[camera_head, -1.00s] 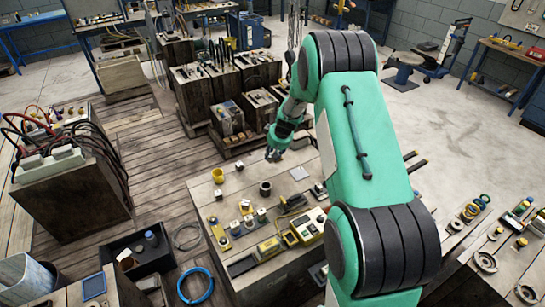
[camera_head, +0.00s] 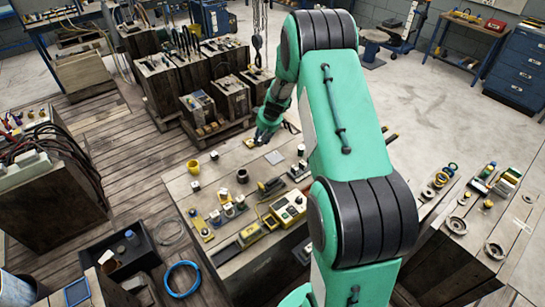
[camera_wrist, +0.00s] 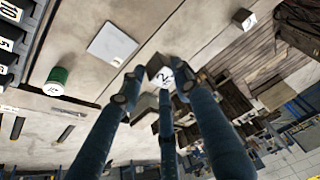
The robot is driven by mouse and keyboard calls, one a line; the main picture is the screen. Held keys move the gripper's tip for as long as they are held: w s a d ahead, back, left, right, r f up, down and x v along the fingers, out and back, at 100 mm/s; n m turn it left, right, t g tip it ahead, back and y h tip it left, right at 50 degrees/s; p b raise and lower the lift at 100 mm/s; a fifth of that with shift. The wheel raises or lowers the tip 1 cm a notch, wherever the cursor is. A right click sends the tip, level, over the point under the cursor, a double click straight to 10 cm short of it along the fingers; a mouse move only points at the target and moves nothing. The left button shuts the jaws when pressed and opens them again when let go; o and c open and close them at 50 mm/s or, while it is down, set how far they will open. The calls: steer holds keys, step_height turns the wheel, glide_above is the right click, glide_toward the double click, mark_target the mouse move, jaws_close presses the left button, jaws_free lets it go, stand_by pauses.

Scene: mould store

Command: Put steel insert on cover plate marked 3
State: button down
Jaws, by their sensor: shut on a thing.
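My gripper (camera_head: 264,137) is above the far part of the wooden table (camera_head: 178,185), just beyond a pale square plate (camera_head: 274,157). In the wrist view its blue fingers (camera_wrist: 163,86) close around a small dark block (camera_wrist: 157,66) with a white face bearing what looks like a 2. I take this block as the held thing; I cannot tell for sure whether it is the steel insert. The pale plate also shows in the wrist view (camera_wrist: 110,42), apart from the fingers, with a mark too small to read. I cannot make out a plate marked 3.
Small white-faced blocks (camera_head: 195,186), a yellow cup (camera_head: 193,166), a dark ring (camera_head: 242,176) and a yellow instrument (camera_head: 289,207) stand on the table. A green cylinder (camera_wrist: 58,78) shows in the wrist view. Wooden crates (camera_head: 202,107) stand beyond the table, below a hanging hook (camera_head: 257,42).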

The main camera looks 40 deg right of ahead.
steer(key=s+d+m, duration=0.1)
steer(key=s+d, duration=0.2)
steer(key=d, duration=0.3)
steer(key=shift+s+r, duration=0.2)
steer(key=shift+r, duration=0.05)
steer(key=shift+d, duration=0.1)
steer(key=b, duration=0.1)
glide_above(274, 156)
steer(key=s, duration=0.2)
steer(key=shift+w+d+f, duration=0.1)
steer(key=shift+f, duration=3.05)
steer(key=shift+f, duration=0.1)
steer(key=shift+f+b, duration=0.45)
steer(key=shift+f, duration=1.3)
steer(key=shift+f, duration=0.15)
steer(key=c, duration=1.3)
jaws_free()
steer(key=shift+o, duration=0.2)
